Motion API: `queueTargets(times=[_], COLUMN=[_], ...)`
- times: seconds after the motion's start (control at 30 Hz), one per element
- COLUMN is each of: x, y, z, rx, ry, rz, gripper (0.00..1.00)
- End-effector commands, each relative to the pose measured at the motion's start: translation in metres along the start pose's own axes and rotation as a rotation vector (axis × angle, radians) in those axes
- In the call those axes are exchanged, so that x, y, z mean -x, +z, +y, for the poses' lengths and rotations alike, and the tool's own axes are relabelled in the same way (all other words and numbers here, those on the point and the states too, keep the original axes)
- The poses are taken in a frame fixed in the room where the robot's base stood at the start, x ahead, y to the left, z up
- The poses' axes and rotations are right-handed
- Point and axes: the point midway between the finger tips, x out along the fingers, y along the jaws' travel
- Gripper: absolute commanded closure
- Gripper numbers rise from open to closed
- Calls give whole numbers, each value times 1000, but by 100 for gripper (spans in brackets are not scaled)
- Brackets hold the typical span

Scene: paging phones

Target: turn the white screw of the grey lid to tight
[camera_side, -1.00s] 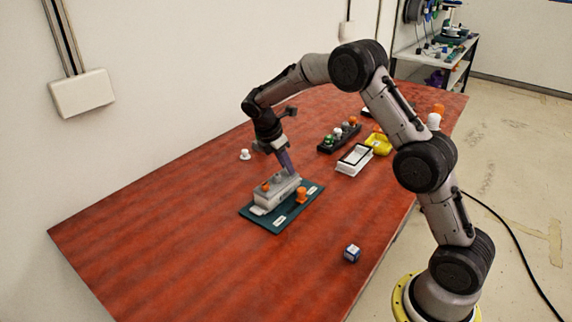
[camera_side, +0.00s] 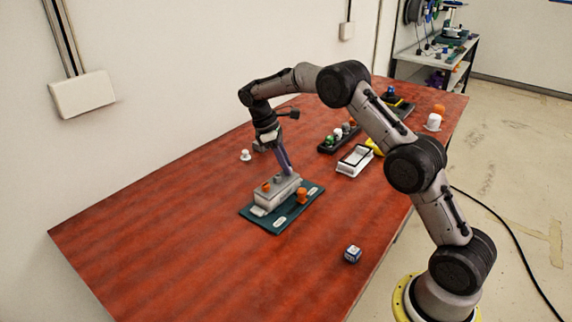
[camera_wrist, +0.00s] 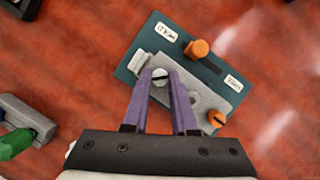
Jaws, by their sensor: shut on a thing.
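The grey lid (camera_side: 271,199) lies on a dark teal base plate (camera_side: 283,223) in the side view; it also shows in the wrist view (camera_wrist: 205,100). My gripper (camera_wrist: 160,76) has purple fingers coming down on one end of the lid. The white screw (camera_wrist: 160,74), with a dark slot, sits between the fingertips, which are shut on it. An orange screw (camera_wrist: 217,118) is at the lid's other end. An orange knob (camera_wrist: 197,48) stands on the plate beside the lid. How deep the white screw sits cannot be told.
A white, dark-edged tray (camera_side: 354,160) and a black rack (camera_side: 328,147) with coloured pieces stand behind, to the right. A small white piece (camera_side: 245,155) lies near the wall. A blue-and-white cube (camera_side: 352,253) lies near the front edge. The left table area is clear.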

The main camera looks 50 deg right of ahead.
Motion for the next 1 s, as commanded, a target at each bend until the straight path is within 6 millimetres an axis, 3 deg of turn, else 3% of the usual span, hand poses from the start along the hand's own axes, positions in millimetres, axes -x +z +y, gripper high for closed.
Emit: queueTargets(times=[0.6, 1.0], x=[0, 0], y=[2, 2], z=[4, 5], rx=[-519, -707], ry=[-215, -293], rz=[1, 1], gripper=[100, 100])
